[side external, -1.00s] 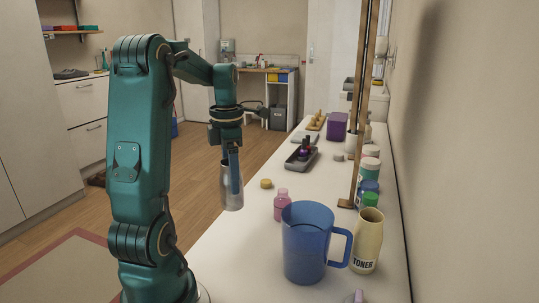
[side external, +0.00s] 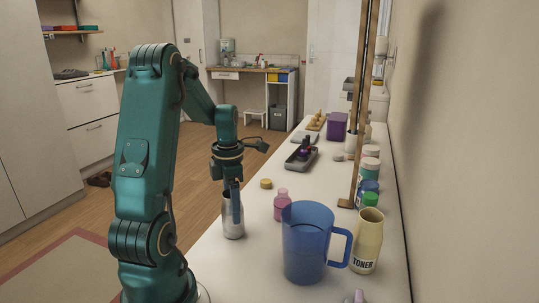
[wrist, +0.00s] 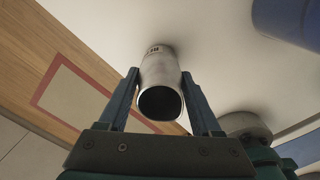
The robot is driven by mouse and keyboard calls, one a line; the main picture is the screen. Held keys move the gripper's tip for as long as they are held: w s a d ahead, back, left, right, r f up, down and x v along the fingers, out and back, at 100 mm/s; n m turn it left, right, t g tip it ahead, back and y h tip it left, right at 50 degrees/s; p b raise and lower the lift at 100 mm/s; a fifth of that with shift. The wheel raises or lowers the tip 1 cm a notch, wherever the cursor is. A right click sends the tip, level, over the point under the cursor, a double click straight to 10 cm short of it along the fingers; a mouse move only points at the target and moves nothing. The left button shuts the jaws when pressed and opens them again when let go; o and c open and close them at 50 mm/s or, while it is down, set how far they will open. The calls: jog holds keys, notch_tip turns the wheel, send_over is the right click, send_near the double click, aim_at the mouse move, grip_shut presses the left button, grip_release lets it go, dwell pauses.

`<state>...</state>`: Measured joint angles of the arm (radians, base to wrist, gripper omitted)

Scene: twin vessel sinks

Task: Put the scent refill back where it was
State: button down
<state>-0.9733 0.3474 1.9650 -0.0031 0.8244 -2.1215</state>
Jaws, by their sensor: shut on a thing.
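A silver metal canister (side external: 233,220), with no refill label that I can read, stands upright between the fingers of my gripper (side external: 233,195). My gripper is shut on it from above. In the wrist view the canister (wrist: 160,75) has its dark open mouth towards me, with a finger on either side. Its base is at or just above the white counter (side external: 290,180), near the left edge; I cannot tell if it touches. Small dark lettering shows near its base.
A blue jug (side external: 307,250) and a pink bottle (side external: 281,205) stand close on the right. A cream toner bottle (side external: 367,240), a wooden post (side external: 360,120) and several jars line the wall side. A yellow lid (side external: 266,184) and a dark tray (side external: 301,160) lie further back.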

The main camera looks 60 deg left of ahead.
jog(key=shift+c, duration=0.4)
grip_release()
jog(key=shift+f, duration=0.1)
